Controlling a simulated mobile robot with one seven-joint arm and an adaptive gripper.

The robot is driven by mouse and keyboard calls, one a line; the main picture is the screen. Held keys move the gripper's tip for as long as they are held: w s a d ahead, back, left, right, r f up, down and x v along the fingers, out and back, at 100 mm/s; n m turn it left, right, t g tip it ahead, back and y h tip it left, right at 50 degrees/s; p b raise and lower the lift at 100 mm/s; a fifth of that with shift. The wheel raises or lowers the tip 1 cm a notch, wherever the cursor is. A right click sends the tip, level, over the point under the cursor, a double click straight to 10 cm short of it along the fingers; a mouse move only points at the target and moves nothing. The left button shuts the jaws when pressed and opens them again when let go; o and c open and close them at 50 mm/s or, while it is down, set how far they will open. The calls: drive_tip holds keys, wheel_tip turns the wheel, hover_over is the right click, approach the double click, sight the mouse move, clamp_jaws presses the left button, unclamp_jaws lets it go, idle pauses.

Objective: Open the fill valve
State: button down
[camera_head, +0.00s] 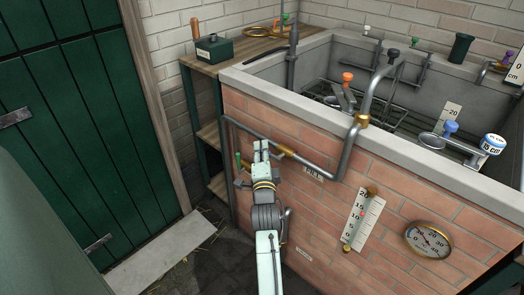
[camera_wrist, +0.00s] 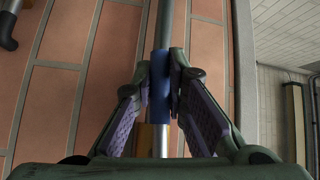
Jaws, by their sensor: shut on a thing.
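My gripper (camera_head: 261,150) is in front of the brick face of the trough, at the pipe run near its left corner. In the wrist view my gripper (camera_wrist: 160,80) has its two fingers closed around a blue sleeve (camera_wrist: 161,95) on a grey bar. This sleeve appears to be the handle of the fill valve. A brass fitting (camera_head: 285,151) sits on the grey pipe (camera_head: 318,166) just right of my gripper. In the wrist view a brass part (camera_wrist: 146,140) shows below the sleeve. My fingers hide the handle in the head view.
A small label (camera_head: 313,173) hangs under the pipe, too small to read surely. A thermometer scale (camera_head: 363,220) and a round gauge (camera_head: 431,240) are on the brick wall to the right. A wooden shelf (camera_head: 208,150) stands at left, beside a green door (camera_head: 70,130).

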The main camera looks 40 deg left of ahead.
drive_tip(key=shift+m+t+b, duration=0.3)
drive_tip(key=shift+t+b, duration=0.1)
drive_tip(key=shift+b, duration=1.25)
drive_tip(key=shift+r, duration=0.4)
drive_tip(key=c, duration=1.6)
unclamp_jaws()
drive_tip(key=v, duration=1.2)
drive_tip(key=shift+f, duration=0.2)
